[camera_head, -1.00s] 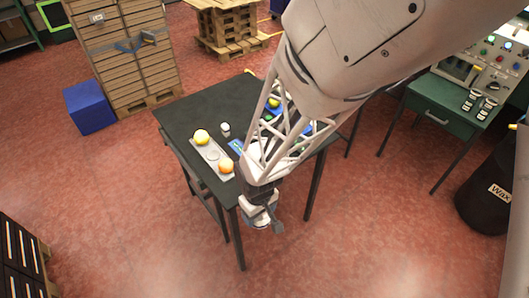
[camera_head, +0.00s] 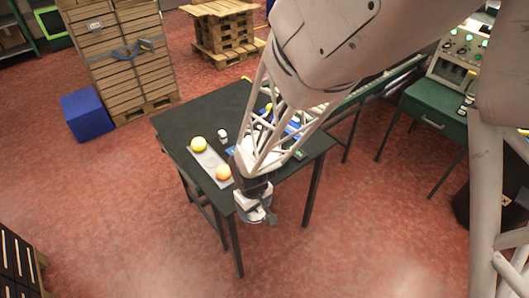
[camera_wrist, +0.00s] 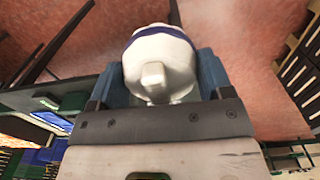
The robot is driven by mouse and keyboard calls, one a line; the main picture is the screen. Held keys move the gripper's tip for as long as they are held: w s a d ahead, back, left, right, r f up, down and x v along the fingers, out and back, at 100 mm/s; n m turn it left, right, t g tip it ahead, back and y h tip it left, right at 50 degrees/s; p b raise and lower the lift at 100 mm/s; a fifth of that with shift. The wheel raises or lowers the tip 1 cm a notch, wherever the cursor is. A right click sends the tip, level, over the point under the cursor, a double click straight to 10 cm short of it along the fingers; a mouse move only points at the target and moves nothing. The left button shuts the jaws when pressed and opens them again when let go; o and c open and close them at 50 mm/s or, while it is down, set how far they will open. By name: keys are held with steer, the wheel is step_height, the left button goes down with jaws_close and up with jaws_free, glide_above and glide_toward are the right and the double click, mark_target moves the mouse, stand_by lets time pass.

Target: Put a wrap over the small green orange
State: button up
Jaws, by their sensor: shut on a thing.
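My gripper (camera_wrist: 158,88) points down off the table's near edge and is shut on a white rounded thing (camera_wrist: 158,55) with a knob and a dark blue band. I cannot tell for certain whether this is the wrap. It also shows in the head view (camera_head: 254,215), below the table top's edge. The small green orange cannot be made out clearly. My arm covers much of the table's right part, where bits of blue and yellow show.
A green desk (camera_head: 428,115) is at the right. Red floor in front is clear.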

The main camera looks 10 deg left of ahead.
steer(key=w+r, duration=0.2)
steer(key=w, duration=1.6)
steer(key=w+r, duration=0.2)
steer(key=w, duration=1.7)
steer(key=w+r, duration=0.2)
steer(key=w, duration=1.7)
steer(key=shift+w+d, duration=0.1)
steer(key=shift+f, duration=0.3)
steer(key=shift+f, duration=4.25)
steer(key=shift+f, duration=0.5)
steer(key=o, duration=0.9)
steer(key=shift+r, duration=0.15)
